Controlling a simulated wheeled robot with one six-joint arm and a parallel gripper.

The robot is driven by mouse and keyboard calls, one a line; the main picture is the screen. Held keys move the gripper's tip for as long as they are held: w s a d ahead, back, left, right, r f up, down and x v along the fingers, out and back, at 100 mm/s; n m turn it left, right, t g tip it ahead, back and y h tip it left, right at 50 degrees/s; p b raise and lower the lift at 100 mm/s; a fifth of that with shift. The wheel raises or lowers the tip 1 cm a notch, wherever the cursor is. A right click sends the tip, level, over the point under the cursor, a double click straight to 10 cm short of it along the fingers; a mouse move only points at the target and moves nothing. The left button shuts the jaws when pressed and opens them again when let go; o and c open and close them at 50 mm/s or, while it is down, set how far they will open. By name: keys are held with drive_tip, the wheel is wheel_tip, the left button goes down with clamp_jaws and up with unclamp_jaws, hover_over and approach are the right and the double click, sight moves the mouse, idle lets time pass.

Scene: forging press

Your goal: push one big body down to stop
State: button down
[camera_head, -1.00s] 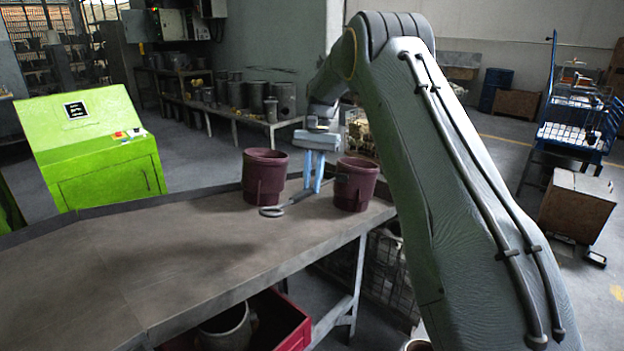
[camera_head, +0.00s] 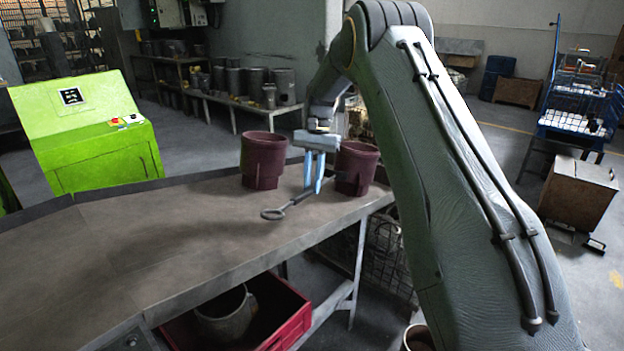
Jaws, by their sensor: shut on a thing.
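Two big dark-red bodies stand upright on the grey table: the left one (camera_head: 263,161) and the right one (camera_head: 358,165). My gripper (camera_head: 314,188) is between them, slightly to the front, with its two blue fingers pointing down. It is shut on a dark rod tool (camera_head: 298,200) with a ring at its near-left end. The tool is low over the table; I cannot tell whether it touches the top. The tool's other end runs toward the right body, and I cannot tell whether it touches it.
The grey table (camera_head: 150,235) is clear at left and front. A red crate (camera_head: 290,325) with a grey body (camera_head: 226,313) in it is under the table. A green control cabinet (camera_head: 85,135) stands at back left. A wooden box (camera_head: 578,194) stands at right.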

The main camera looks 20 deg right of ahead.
drive_tip(key=shift+f+b, duration=1.2)
drive_tip(key=shift+f, duration=1.6)
drive_tip(key=shift+w+d+f+b, duration=0.25)
drive_tip(key=shift+w+d+b, duration=0.4)
drive_tip(key=shift+d, duration=0.35)
drive_tip(key=shift+w+d+f+b, duration=0.25)
drive_tip(key=shift+w+d+b, duration=0.35)
drive_tip(key=shift+d, duration=0.4)
drive_tip(key=shift+w+d+f+b, duration=0.25)
drive_tip(key=shift+w+d+b, duration=0.25)
drive_tip(key=shift+d+b, duration=0.4)
drive_tip(key=shift+w+d+f+b, duration=0.25)
drive_tip(key=shift+w+d+b, duration=0.3)
drive_tip(key=shift+d+b, duration=0.3)
drive_tip(key=shift+w+d+f+b, duration=0.3)
drive_tip(key=shift+w+d+b, duration=0.3)
drive_tip(key=shift+d, duration=0.4)
drive_tip(key=shift+w+d+f+b, duration=0.25)
drive_tip(key=shift+w+d+b, duration=0.2)
drive_tip(key=shift+d+b, duration=0.45)
drive_tip(key=shift+s+r, duration=0.1)
drive_tip(key=shift+r, duration=0.05)
drive_tip(key=shift+a+p, duration=0.1)
drive_tip(key=shift+p, duration=0.25)
